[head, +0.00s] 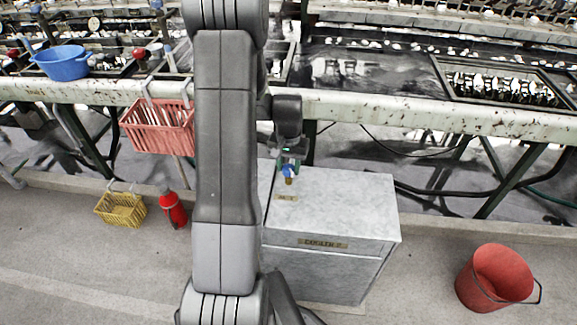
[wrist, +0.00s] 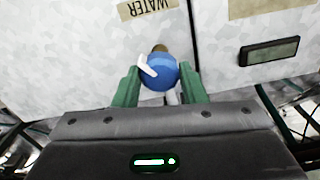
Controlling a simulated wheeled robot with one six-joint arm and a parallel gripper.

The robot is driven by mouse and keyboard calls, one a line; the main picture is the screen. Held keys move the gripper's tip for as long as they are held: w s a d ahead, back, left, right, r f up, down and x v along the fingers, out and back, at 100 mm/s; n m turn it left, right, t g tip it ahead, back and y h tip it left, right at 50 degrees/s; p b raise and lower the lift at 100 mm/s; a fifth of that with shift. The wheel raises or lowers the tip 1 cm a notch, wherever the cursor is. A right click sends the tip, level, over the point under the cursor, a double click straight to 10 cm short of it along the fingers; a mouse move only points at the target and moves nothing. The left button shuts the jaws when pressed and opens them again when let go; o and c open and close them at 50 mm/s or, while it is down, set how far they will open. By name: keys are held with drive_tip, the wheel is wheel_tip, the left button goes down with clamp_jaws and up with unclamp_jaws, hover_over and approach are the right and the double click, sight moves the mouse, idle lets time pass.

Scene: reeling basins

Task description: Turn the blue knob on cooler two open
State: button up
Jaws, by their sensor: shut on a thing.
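The blue knob (wrist: 160,72) sits on a brass stem on the pale marbled top of a grey-white cooler (head: 345,200), whose front plate reads "COOLER 2" (head: 323,243). A white pointer (wrist: 147,66) on the knob slants to the upper left in the wrist view. My gripper (wrist: 165,88) has its green fingers shut on the knob, one on each side. In the head view my gripper (head: 289,162) is above the cooler's back left part, with the knob (head: 288,171) just showing below it. A "WATER" label (wrist: 148,8) shows upside down beyond the knob.
A red bucket (head: 498,278) stands on the floor at right. A red bottle (head: 172,208) and yellow basket (head: 122,210) are at left. A pink basket (head: 158,130) hangs from the bench rail (head: 420,115) behind.

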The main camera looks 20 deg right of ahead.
sight(288, 167)
drive_tip(key=n, duration=0.5)
drive_tip(key=shift+n, duration=0.3)
drive_tip(key=n, duration=0.5)
drive_tip(key=shift+b, duration=0.4)
drive_tip(key=o, duration=1)
wheel_tip(288, 167, up, 14)
drive_tip(key=shift+f+p, duration=0.1)
drive_tip(key=shift+p, duration=0.65)
